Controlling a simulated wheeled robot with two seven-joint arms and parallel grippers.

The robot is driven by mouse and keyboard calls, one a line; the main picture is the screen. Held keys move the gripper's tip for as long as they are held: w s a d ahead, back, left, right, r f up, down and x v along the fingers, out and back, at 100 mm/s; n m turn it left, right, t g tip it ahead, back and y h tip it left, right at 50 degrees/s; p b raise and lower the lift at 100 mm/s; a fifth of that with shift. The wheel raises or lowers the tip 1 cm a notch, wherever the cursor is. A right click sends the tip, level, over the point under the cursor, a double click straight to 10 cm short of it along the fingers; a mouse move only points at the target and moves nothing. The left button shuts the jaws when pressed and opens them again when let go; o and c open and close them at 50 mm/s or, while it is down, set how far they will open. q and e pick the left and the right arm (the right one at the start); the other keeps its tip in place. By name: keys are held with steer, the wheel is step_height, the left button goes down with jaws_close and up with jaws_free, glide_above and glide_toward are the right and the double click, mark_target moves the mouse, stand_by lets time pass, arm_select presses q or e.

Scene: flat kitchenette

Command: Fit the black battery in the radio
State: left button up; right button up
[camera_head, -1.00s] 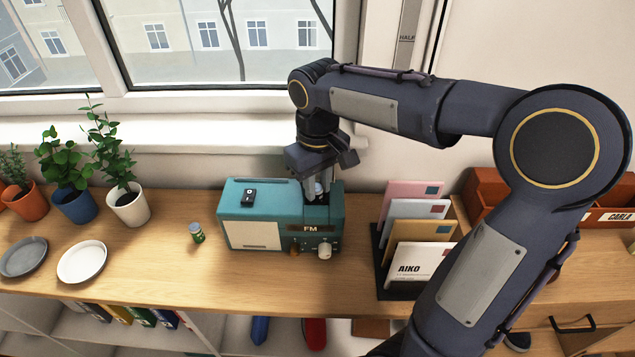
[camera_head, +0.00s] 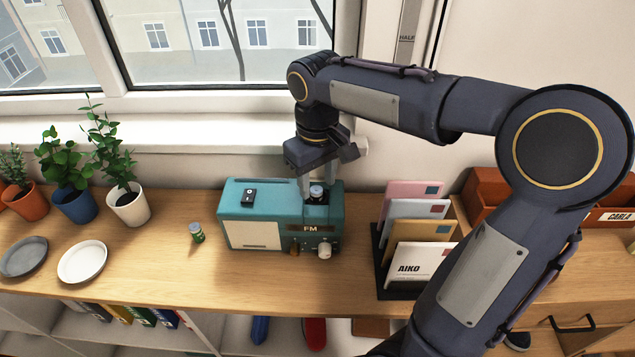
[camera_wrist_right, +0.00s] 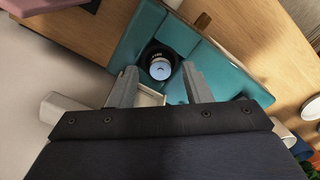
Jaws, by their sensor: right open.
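The teal radio (camera_head: 260,236), marked FM, stands on the wooden counter below the window. The black battery (camera_head: 317,196) stands upright in the open bay at the radio's right end, its pale top showing. In the right wrist view the battery (camera_wrist_right: 160,66) shows as a dark ring around a silvery top, inside the teal bay (camera_wrist_right: 178,36); its lower part is hidden. My right gripper (camera_head: 317,183) is open just above the battery, and its fingers are apart from it. My left gripper is not in view.
A small green battery (camera_head: 197,232) stands left of the radio. A small black device (camera_head: 248,196) lies on the radio's top. A letter rack (camera_head: 399,290) stands to the right. Plates (camera_head: 82,262) and potted plants (camera_head: 128,206) are at the left. The counter in front is clear.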

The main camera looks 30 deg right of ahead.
mark_target(317, 190)
step_height(317, 190, up, 10)
steer(key=p, duration=0.1)
steer(key=s+a+f+m+t+y, duration=0.1)
steer(key=s+a+f+t+y, duration=0.1)
steer(key=s+f, duration=0.4)
steer(key=s+a+f+m+t+y, duration=0.1)
steer(key=s+a+f+m+t, duration=0.1)
steer(key=s+f, duration=0.4)
steer(key=s+t, duration=0.1)
steer(key=s, duration=0.3)
steer(key=shift+s+f+t+y, duration=0.3)
steer(key=shift+s+f+y, duration=0.05)
steer(key=shift+s+y, duration=0.05)
steer(key=shift+a, duration=0.1)
